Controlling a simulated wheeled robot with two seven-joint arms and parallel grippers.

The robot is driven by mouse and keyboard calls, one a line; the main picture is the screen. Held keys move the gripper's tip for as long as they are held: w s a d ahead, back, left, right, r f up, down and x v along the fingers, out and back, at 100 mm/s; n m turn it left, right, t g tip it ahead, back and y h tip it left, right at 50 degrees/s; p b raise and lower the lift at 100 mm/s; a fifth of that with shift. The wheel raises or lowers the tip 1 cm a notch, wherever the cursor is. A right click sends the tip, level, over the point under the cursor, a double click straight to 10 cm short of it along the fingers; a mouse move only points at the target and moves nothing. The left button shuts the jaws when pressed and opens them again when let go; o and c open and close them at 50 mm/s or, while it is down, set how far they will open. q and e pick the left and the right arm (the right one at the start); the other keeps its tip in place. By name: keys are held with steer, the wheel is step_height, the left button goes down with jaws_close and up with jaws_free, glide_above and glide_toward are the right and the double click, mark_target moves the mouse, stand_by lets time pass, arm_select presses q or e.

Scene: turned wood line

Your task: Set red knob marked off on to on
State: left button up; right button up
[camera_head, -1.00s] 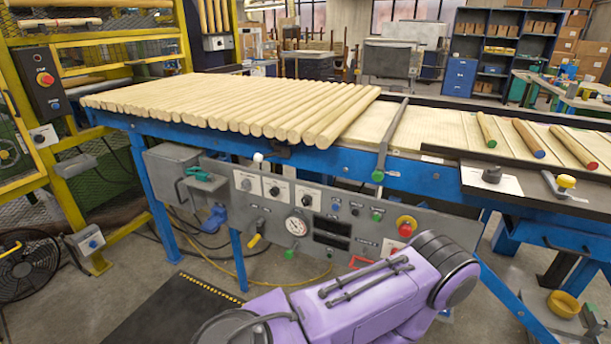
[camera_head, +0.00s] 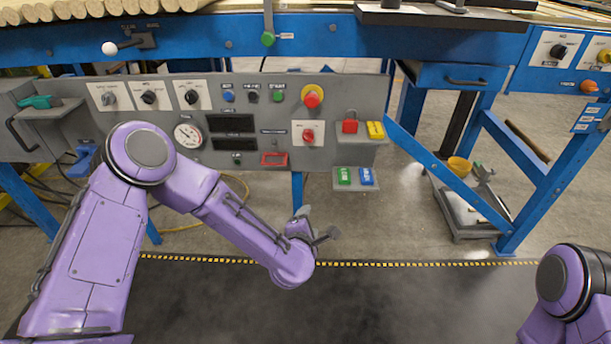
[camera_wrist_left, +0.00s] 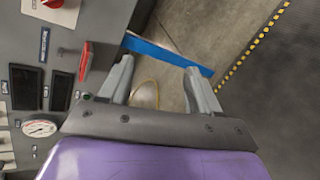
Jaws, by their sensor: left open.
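The red knob (camera_head: 308,135) sits on a white plate on the grey control panel (camera_head: 350,100), below a red mushroom button with a yellow ring. Its label is too small to read. In the left wrist view a red knob (camera_wrist_left: 52,3) shows at the top left edge, partly cut off. My left gripper (camera_head: 318,222) is open and empty. It is in front of and below the panel, apart from the knob. My right gripper is out of view.
A red mushroom button (camera_head: 312,97) is just above the knob. Red and yellow blocks (camera_head: 362,128) and green and blue ones (camera_head: 355,176) are to its right. A red-framed slot (camera_head: 274,159) and a gauge (camera_head: 187,134) are to its left. Clear floor lies below.

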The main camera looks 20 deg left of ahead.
arm_select(q)
steer(key=w+a+r+n+t+y+b, duration=0.2)
steer(key=w+r+n+t+b, duration=0.1)
steer(key=w+r+n+b, duration=0.4)
steer(key=n+t+y, duration=0.1)
steer(key=n+y, duration=0.1)
steer(key=n, duration=0.3)
glide_toward(308, 138)
steer(key=b+x, duration=0.1)
steer(key=x, duration=0.8)
steer(key=shift+w+f, duration=0.15)
steer(key=shift+w, duration=0.1)
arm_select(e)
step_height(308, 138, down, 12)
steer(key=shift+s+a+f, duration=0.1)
arm_select(q)
steer(key=c, duration=1)
steer(key=shift+c, duration=0.2)
